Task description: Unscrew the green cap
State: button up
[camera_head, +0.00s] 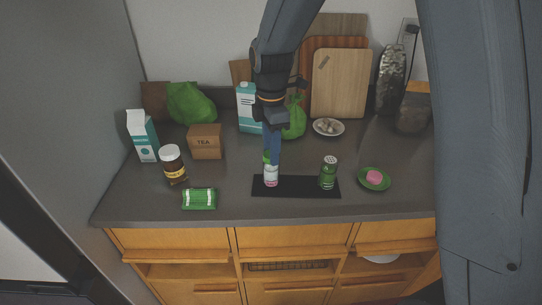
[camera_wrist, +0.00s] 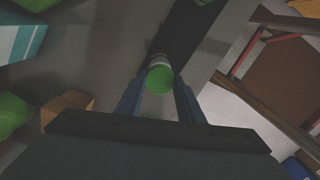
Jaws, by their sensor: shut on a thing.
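A small bottle with a pale pink and white body (camera_head: 271,178) stands upright on the left part of a black mat (camera_head: 298,190). Its green cap (camera_head: 266,158) is at the top, partly hidden by my gripper. My gripper (camera_head: 271,160) comes down from above and is shut on the cap. In the wrist view the green cap (camera_wrist: 160,79) shows as a round disc between the two blue finger tips.
A green shaker jar (camera_head: 328,173) stands on the mat to the right. A green plate (camera_head: 387,181) with a pink item is farther right. A dark jar (camera_head: 173,168), a green packet (camera_head: 199,200) and a tea box (camera_head: 205,142) are left. Cutting boards (camera_head: 340,85) lean behind.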

jog(key=shift+f, duration=0.1)
jog(key=n+p, duration=0.1)
jog(key=n, duration=0.4)
jog(key=shift+n, duration=0.4)
jog(key=n+p, duration=0.1)
jog(key=n, duration=0.5)
jog(key=shift+s, duration=0.1)
dwell(0.5)
jog(key=o, duration=1.2)
jog(key=shift+c, duration=0.2)
jog(key=shift+r, duration=0.2)
